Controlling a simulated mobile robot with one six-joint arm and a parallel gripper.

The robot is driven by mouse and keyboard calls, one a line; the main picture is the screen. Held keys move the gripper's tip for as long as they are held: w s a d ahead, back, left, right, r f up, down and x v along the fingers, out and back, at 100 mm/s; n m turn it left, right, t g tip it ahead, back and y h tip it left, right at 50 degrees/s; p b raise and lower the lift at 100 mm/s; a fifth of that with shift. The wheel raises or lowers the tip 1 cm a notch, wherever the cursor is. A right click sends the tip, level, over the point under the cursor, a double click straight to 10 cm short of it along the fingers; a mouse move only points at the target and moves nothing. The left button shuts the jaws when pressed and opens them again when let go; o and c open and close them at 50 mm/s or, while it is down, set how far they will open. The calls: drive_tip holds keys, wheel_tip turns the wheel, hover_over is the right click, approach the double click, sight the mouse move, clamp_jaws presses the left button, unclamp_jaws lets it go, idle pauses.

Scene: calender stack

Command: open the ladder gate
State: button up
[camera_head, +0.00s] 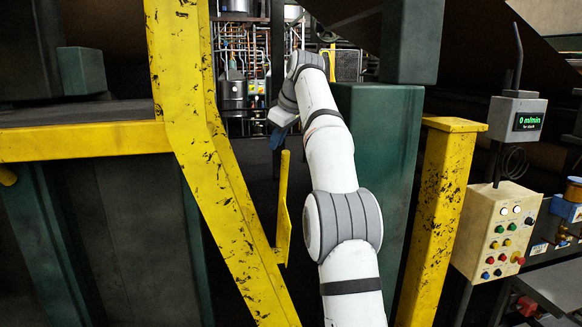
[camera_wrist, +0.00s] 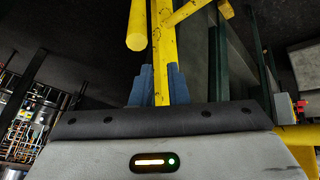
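The yellow gate piece (camera_head: 283,208) is an upright bar with a bent lower part, just right of the big yellow post in the head view. In the wrist view, yellow bars (camera_wrist: 166,50) run up from between my fingers, one with a rounded end and one slanting to the right. My gripper (camera_head: 276,138) is at the upper end of the gate piece. Its blue fingers (camera_wrist: 160,88) stand on both sides of a yellow bar. Whether both fingers press on the bar cannot be told. The bar's lower end is hidden behind my gripper body.
A worn yellow post (camera_head: 195,130) and yellow rail (camera_head: 85,141) stand left. A dark green column (camera_head: 375,150) and another yellow post (camera_head: 440,215) stand right. A control box (camera_head: 497,230) with coloured buttons hangs below a display (camera_head: 528,122) reading 0 m/min.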

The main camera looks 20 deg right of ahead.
drive_tip(key=s+a+m+t+y+b, duration=0.1)
drive_tip(key=m+y+b, duration=0.1)
drive_tip(key=b, duration=0.1)
drive_tip(key=s+a+f+m+t+y+b, duration=0.1)
drive_tip(key=s+a+m+t+y+b, duration=0.1)
drive_tip(key=b, duration=0.2)
drive_tip(key=shift+a, duration=0.15)
clamp_jaws()
drive_tip(key=m+t+h+b, duration=0.4)
drive_tip(key=m+t+b, duration=0.9)
drive_tip(key=m, duration=0.9)
approach(287, 154)
drive_tip(key=w+r, duration=0.1)
drive_tip(key=w, duration=0.1)
drive_tip(key=w+g+p, duration=0.1)
drive_tip(key=w, duration=0.1)
drive_tip(key=w+r+g+p, duration=0.1)
drive_tip(key=w, duration=0.1)
drive_tip(key=shift+w+a+r+n, duration=0.2)
drive_tip(key=shift+a+r+n, duration=0.05)
drive_tip(key=shift+r+n, duration=0.05)
